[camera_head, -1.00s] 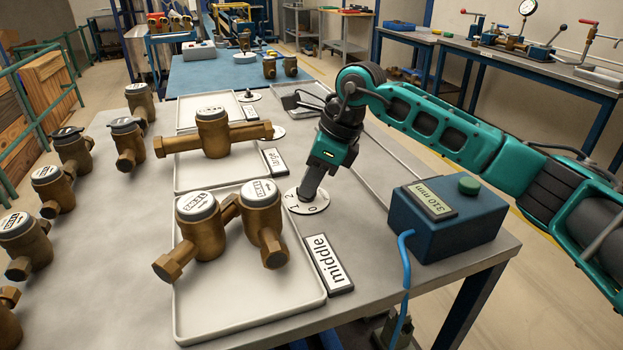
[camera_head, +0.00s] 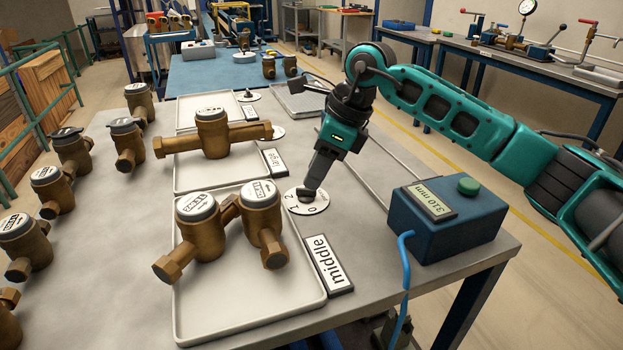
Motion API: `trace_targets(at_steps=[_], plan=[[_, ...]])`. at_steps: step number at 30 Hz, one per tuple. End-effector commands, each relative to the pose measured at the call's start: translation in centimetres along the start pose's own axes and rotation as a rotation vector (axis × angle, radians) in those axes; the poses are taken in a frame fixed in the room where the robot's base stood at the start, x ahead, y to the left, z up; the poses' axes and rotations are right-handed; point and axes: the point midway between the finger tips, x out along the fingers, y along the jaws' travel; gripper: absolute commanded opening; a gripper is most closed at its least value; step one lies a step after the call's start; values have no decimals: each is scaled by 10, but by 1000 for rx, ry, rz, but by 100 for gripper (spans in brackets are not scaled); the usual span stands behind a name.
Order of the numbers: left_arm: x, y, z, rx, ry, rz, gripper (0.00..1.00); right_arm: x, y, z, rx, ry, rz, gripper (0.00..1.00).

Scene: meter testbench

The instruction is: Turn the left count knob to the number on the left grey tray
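A white dial with a dark knob (camera_head: 306,194) lies beside the near tray; digits 0, 1 and 2 show on it. My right gripper (camera_head: 314,180) is tilted just above this knob, and its fingertips are close to it. Contact and finger gap are unclear. The near pale tray (camera_head: 290,305), labelled "middle", holds two brass meters (camera_head: 262,225). Behind it a pale tray (camera_head: 190,182), labelled "large", holds one long brass meter (camera_head: 212,140). Further dials stand beside the trays behind (camera_head: 275,132), (camera_head: 248,96). A grey tray (camera_head: 300,100) lies at the far right. My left gripper is not in view.
A blue box (camera_head: 448,225) with a green button and a "310 mm" display stands at the right front corner, with a blue cable (camera_head: 404,270). Several brass meters (camera_head: 75,150) stand along the left. The tabletop between the dial and the blue box is mostly clear.

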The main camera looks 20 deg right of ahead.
Motion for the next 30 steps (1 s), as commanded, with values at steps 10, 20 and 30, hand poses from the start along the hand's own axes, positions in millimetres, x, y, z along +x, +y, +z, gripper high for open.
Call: trace_targets(at_steps=[10,20,30], plan=[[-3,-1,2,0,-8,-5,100,-74,0,0,0,1,-1,38],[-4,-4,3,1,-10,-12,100,-93,0,-1,1,3,3,38],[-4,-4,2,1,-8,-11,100,-93,0,0,1,3,3,38]])
